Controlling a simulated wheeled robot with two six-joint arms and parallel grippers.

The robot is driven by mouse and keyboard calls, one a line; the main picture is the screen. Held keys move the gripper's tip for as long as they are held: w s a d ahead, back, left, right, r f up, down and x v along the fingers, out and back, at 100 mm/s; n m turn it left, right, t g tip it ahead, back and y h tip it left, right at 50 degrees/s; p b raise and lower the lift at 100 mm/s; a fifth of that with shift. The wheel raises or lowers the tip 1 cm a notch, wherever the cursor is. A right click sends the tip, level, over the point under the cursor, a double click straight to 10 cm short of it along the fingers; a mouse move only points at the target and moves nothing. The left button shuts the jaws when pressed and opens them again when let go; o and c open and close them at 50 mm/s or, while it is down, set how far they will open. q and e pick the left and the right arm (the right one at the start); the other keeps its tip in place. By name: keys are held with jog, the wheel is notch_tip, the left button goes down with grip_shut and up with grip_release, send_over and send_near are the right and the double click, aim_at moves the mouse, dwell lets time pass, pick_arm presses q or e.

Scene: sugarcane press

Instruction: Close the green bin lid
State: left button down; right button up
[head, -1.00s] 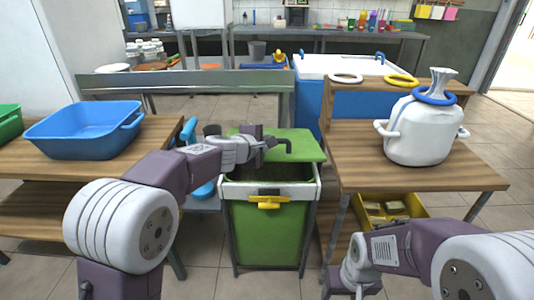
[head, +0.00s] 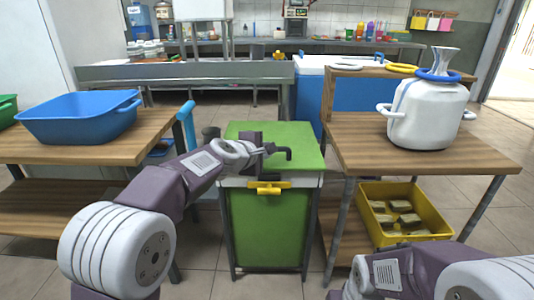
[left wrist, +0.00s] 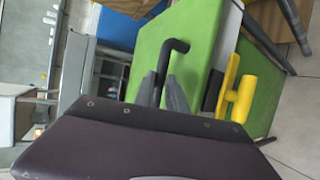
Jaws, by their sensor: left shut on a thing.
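The green bin (head: 268,225) stands on the floor between two wooden tables. Its green lid (head: 302,143) lies over the top, and no dark opening shows. Whether the lid is fully seated at the front rim cannot be told. My left gripper (head: 268,151) is over the lid, shut on a black bent handle (head: 284,151). In the left wrist view the handle (left wrist: 174,47) stands between the two fingers (left wrist: 162,92) against the green lid (left wrist: 193,30). A yellow latch (head: 268,187) sits on the bin's front; it also shows in the left wrist view (left wrist: 232,85). My right gripper is out of sight.
A blue tub (head: 78,117) is on the left table (head: 150,140). A white sack-like jar (head: 428,112) stands on the right table (head: 480,155). A yellow crate (head: 375,228) with several blocks sits below it. A blue chest (head: 345,98) is behind.

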pick_arm(q)
jog(key=shift+s+d+f, duration=0.1)
jog(key=shift+s+f, duration=0.05)
jog(key=shift+f, duration=0.75)
jog(key=c, duration=1.4)
grip_release()
jog(key=shift+o, duration=0.2)
jog(key=p+v, duration=0.1)
jog(key=v, duration=0.8)
jog(key=shift+r, duration=0.45)
